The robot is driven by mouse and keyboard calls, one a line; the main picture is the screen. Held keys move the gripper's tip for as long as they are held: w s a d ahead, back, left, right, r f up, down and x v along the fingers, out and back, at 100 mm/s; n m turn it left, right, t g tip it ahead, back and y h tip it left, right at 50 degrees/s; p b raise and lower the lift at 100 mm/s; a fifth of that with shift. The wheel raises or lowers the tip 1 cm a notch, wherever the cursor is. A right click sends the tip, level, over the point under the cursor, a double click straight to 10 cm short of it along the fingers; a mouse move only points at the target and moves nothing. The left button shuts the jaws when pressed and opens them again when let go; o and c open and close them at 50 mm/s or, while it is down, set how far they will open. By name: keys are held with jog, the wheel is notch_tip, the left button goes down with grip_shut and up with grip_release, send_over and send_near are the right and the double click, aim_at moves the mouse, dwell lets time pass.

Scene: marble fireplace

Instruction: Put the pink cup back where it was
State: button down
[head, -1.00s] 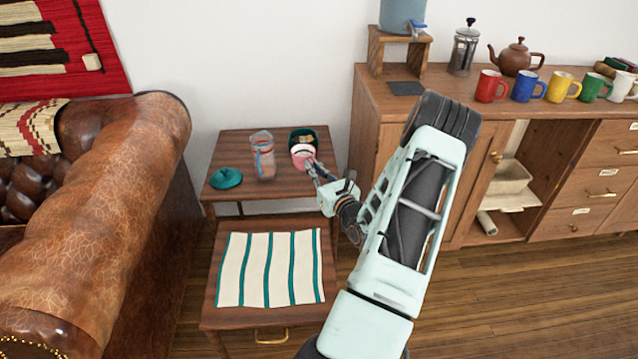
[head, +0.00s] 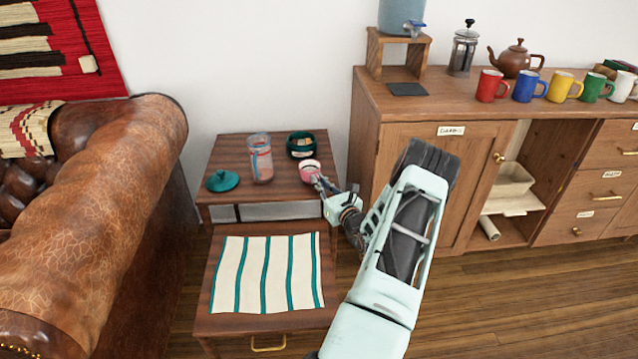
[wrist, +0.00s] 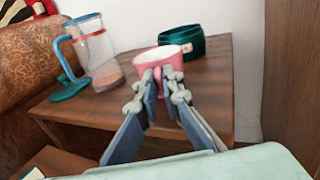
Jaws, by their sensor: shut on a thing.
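The pink cup (head: 309,170) is at the front right of the small wooden side table (head: 228,151) in the head view. It is upright, and its inside looks pale. My gripper (head: 320,183) reaches it from the right and is shut on it. In the wrist view the pink cup (wrist: 160,62) is at the fingertips of my gripper (wrist: 160,85), with the fingers at its near side. I cannot tell whether its base touches the tabletop.
A striped cloth (head: 267,273) lies on the lower surface in front. A leather sofa (head: 110,190) is left, a cabinet (head: 430,180) with several mugs right.

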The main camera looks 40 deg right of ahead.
jog(key=shift+f, duration=0.1)
jog(key=c, duration=2.1)
grip_release()
jog(key=shift+r, duration=0.25)
jog(key=p+v, duration=0.2)
jog(key=v, duration=1)
jog(key=shift+f+p, duration=0.15)
jog(key=shift+p, duration=0.2)
